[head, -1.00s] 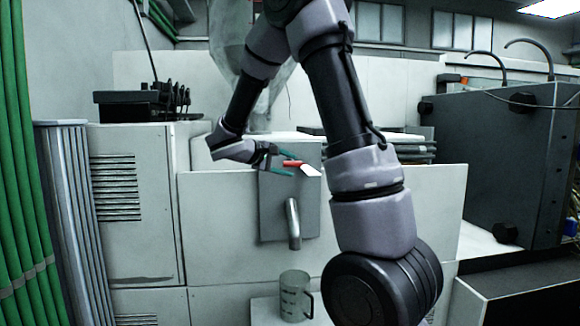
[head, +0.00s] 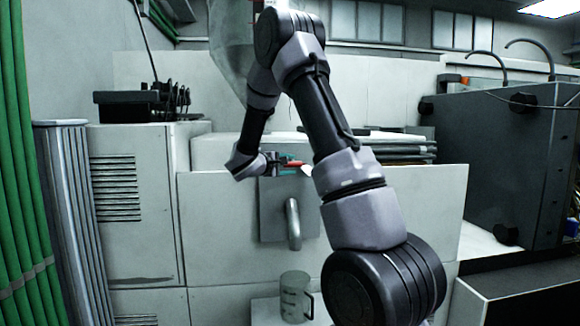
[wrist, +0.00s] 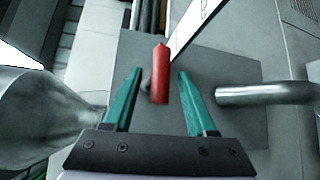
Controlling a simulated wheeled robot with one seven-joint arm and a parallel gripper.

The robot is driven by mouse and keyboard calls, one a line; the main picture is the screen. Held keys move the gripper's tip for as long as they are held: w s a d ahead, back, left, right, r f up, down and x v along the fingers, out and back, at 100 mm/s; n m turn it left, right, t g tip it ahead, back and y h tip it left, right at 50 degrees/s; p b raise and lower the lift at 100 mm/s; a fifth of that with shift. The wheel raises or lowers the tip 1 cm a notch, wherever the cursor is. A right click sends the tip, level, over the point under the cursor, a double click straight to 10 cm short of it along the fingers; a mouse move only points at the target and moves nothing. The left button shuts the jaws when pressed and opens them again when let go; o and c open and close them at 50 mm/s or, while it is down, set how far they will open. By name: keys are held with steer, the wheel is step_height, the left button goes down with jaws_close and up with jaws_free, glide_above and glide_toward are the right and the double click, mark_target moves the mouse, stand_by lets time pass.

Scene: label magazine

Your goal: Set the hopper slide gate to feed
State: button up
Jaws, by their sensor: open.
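The red handle (wrist: 160,76) lies between the two teal fingers of my gripper (wrist: 159,72) in the wrist view, with a gap on both sides. My gripper is open and not closed on it. In the head view my gripper (head: 284,165) is at the top of a grey plate (head: 270,222), with the red handle (head: 292,163) at its fingertips. A white strip (wrist: 196,26) runs up and right from behind the handle. A metal spout (head: 293,222) sticks out of the plate; it also shows in the wrist view (wrist: 265,93). The gate's setting cannot be read.
A translucent hopper (head: 230,50) hangs behind my arm. A clear measuring jug (head: 294,297) stands below the spout. A dark grey machine (head: 510,165) is on the right. A white cabinet (head: 130,235) and green pipes (head: 20,190) are on the left.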

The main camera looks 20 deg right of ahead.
steer(key=shift+w+d, duration=0.1)
steer(key=shift+d, duration=0.1)
jaws_close()
steer(key=shift+f, duration=0.1)
stand_by(1.3)
